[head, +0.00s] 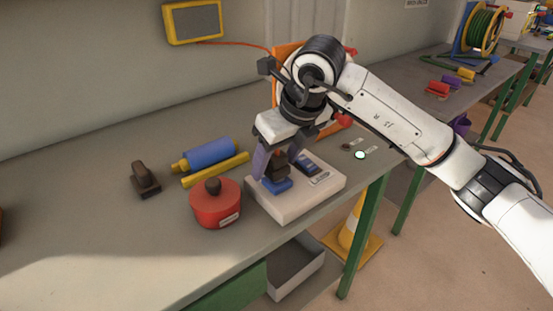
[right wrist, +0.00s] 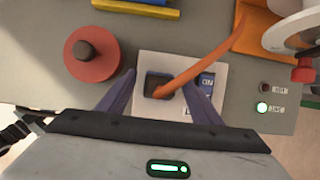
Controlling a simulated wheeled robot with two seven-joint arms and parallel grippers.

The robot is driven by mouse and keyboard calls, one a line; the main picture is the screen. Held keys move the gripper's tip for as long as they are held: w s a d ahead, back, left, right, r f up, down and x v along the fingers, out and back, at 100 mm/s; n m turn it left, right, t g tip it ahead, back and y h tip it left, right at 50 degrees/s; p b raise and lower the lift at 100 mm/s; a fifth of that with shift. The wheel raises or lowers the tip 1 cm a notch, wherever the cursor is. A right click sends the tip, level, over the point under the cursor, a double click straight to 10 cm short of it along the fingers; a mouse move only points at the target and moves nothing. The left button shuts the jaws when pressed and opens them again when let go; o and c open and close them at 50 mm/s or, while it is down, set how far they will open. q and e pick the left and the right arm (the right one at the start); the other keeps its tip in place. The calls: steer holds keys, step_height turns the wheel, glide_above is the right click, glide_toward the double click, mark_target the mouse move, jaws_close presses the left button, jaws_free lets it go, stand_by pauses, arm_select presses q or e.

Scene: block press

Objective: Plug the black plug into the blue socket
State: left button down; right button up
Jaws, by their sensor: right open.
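The black plug (head: 278,168) stands upright on the blue socket (head: 277,186) of the white panel block (head: 307,203). It looks seated there, though its depth is hard to judge. In the right wrist view the dark plug (right wrist: 156,84) sits between the fingers with an orange cable (right wrist: 200,62) leading away from it. My right gripper (head: 277,162) is open, with one finger on each side of the plug. It also shows in the right wrist view (right wrist: 158,84), with gaps beside the plug. My left gripper is not in view.
A red round pot with a dark knob (head: 215,205) stands just left of the panel. A blue roller (head: 209,154), a yellow bar (head: 215,170) and a brown stamp-like block (head: 145,179) lie farther left. A lit green lamp (head: 360,155) is near the table's right edge.

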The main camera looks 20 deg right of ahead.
steer(key=v, duration=1)
steer(key=shift+r, duration=0.15)
steer(key=shift+s, duration=0.1)
